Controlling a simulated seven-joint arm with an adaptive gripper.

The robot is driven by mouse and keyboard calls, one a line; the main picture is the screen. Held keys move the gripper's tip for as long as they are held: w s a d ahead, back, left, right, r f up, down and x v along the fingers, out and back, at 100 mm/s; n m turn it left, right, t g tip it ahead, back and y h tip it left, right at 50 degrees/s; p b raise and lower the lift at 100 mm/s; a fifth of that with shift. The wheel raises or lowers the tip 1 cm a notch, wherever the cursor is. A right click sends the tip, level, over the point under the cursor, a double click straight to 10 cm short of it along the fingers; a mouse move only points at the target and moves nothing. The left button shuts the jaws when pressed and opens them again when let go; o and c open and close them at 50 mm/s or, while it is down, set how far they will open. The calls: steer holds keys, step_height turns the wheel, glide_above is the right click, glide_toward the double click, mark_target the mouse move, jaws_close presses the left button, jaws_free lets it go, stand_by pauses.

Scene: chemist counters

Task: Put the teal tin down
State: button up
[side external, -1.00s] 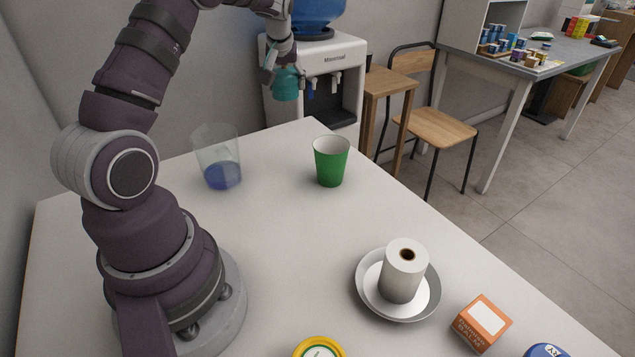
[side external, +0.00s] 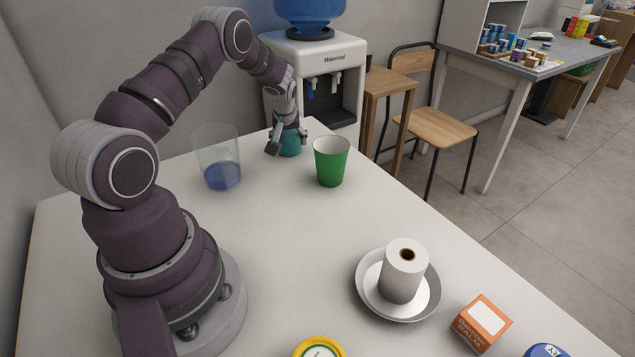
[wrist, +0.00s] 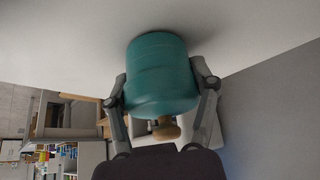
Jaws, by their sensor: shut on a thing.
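The teal tin (side external: 290,145) is at the far end of the white table, between the glass and the green cup. My gripper (side external: 288,139) is shut on it from above, with a finger on each side. In the wrist view the teal tin (wrist: 162,76) sits between the two fingers of my gripper (wrist: 163,98), its far end close to the pale table surface (wrist: 80,35), with a dark shadow beside it. Whether it touches the table or hovers just above cannot be told.
A clear glass with blue liquid (side external: 218,160) stands left of the tin, and a green cup (side external: 331,163) stands to its right. Nearer are a paper roll (side external: 403,272) on a plate (side external: 433,300) and an orange box (side external: 481,323). The table's middle is clear.

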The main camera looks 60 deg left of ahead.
steer(key=o, duration=1.2)
steer(key=shift+f, duration=0.1)
steer(key=s+d+r+m+t+h, duration=0.1)
steer(key=s+d+r+m, duration=0.1)
steer(key=d+r, duration=0.65)
steer(key=s+d+r+m+t+h, duration=0.1)
steer(key=s+d+r+m, duration=0.15)
steer(key=d+r, duration=0.55)
steer(key=s+d+r+m+h, duration=0.1)
steer(key=s+d+m, duration=0.1)
steer(key=s+d, duration=0.1)
steer(key=s+d+r+m+h, duration=0.1)
steer(key=s+d+m, duration=0.2)
steer(key=d, duration=0.1)
steer(key=s+d+r+m+h, duration=0.1)
steer(key=s+d+m, duration=0.1)
steer(key=s+d, duration=0.1)
steer(key=shift+s+d+r+m+t, duration=0.25)
steer(key=shift+s+r+t, duration=0.05)
steer(key=shift+s, duration=0.25)
